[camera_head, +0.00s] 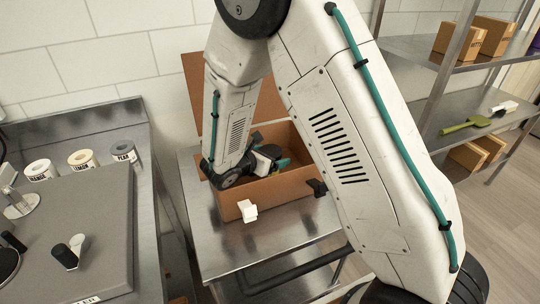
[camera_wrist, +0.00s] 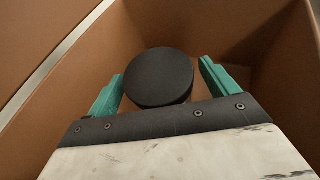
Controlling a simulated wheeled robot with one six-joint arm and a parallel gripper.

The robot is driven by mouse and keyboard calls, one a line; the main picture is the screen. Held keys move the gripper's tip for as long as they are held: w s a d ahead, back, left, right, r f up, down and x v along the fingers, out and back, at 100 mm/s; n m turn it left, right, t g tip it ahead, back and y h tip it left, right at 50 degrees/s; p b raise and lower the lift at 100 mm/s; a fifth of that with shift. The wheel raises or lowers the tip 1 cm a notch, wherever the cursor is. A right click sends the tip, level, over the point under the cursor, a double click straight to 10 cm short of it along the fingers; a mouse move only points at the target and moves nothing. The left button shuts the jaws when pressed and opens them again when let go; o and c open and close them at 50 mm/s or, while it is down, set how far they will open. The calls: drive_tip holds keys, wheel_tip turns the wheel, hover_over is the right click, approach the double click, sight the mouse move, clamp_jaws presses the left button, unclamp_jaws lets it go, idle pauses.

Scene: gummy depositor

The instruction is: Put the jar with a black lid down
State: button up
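A round black lid (camera_wrist: 160,76) shows between the two green fingers of my gripper (camera_wrist: 161,76) in the wrist view. The jar's body is hidden under its lid. The left finger is very close to the lid's edge, and a narrow gap shows on the right, so my gripper looks slightly open around the lid. In the head view my gripper (camera_head: 276,168) reaches down inside an open brown cardboard box (camera_head: 283,187), and the jar cannot be clearly made out there.
The box stands on a steel table (camera_head: 225,252), its walls close around my gripper. Labelled rolls or jars (camera_head: 82,160) and a grey machine (camera_head: 70,225) stand left. A shelf (camera_head: 475,115) stands right.

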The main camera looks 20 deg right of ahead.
drive_tip(key=shift+r, duration=0.15)
drive_tip(key=r+v, duration=0.1)
drive_tip(key=v, duration=1.1)
drive_tip(key=s+d+r+m+g+y, duration=0.4)
drive_tip(key=s+d+r+m+g, duration=0.3)
drive_tip(key=s+d+r+m, duration=0.5)
drive_tip(key=s+r+m+t+y, duration=0.1)
drive_tip(key=s+m+y, duration=0.3)
drive_tip(key=s, duration=0.4)
drive_tip(key=s+a+r+m+t+y, duration=0.1)
drive_tip(key=s+r+m+y, duration=0.2)
drive_tip(key=s+m, duration=0.4)
drive_tip(key=shift+s+a+r+m+y, duration=0.2)
drive_tip(key=shift+s+a+m+y, duration=0.1)
drive_tip(key=shift+s+y, duration=0.2)
